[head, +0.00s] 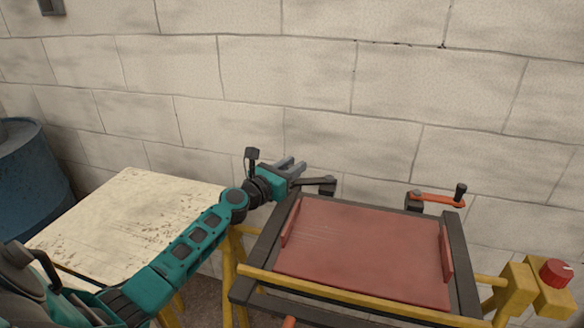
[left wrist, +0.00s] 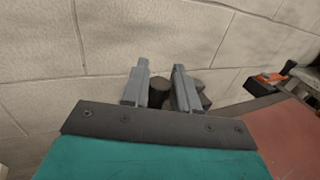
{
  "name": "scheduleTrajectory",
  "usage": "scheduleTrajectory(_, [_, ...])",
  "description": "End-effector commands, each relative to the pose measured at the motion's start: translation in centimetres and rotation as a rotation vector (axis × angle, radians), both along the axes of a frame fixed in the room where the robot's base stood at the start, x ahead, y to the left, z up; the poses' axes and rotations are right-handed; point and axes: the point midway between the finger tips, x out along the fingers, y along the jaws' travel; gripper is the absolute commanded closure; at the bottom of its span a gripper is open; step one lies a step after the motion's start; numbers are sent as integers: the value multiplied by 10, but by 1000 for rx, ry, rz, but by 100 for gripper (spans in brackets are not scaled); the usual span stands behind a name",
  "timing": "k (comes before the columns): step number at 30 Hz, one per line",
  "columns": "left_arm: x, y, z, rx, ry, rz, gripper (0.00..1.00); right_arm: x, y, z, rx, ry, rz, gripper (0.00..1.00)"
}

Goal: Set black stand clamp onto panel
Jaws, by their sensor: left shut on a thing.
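The black stand clamp (head: 322,184) is at the far left corner of the dark frame, by the panel's back edge. The red-brown panel (head: 365,250) lies in the frame, and its edge shows in the left wrist view (left wrist: 290,135). My left gripper (head: 292,167) reaches over that corner and is shut on the black clamp, mostly hidden behind the fingers. In the left wrist view, dark round parts of the clamp (left wrist: 160,93) show between and beside the grey fingers. I cannot tell whether the clamp touches the panel. My right gripper is not in view.
An orange clamp (head: 436,199) with a black knob sits at the far right corner. Another orange part (head: 289,322) shows at the near edge. A yellow bar (head: 350,300) crosses the front. A red button (head: 557,272) is right, a pale table (head: 125,215) left, a block wall behind.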

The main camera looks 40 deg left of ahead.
Motion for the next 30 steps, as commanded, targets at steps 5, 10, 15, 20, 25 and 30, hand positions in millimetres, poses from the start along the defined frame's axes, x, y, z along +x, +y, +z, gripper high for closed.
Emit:
scheduleTrajectory(5, [0, 0, -2, -1, 3, 0, 100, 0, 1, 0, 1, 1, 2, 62])
scheduleTrajectory(10, [0, 0, -2, -1, 3, -1, 67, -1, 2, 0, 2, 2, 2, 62])
scheduleTrajectory(15, [0, 0, -1, -1, 2, -1, 52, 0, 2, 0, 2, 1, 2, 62])
scheduleTrajectory(20, [0, -1, 0, -1, 1, -2, 52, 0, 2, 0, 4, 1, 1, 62])
scheduleTrajectory(25, [-5, 0, 0, -1, 1, -2, 52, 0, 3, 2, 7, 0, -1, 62])
scheduleTrajectory(30, [-25, 1, 0, -1, 3, -2, 52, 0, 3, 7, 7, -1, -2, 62])
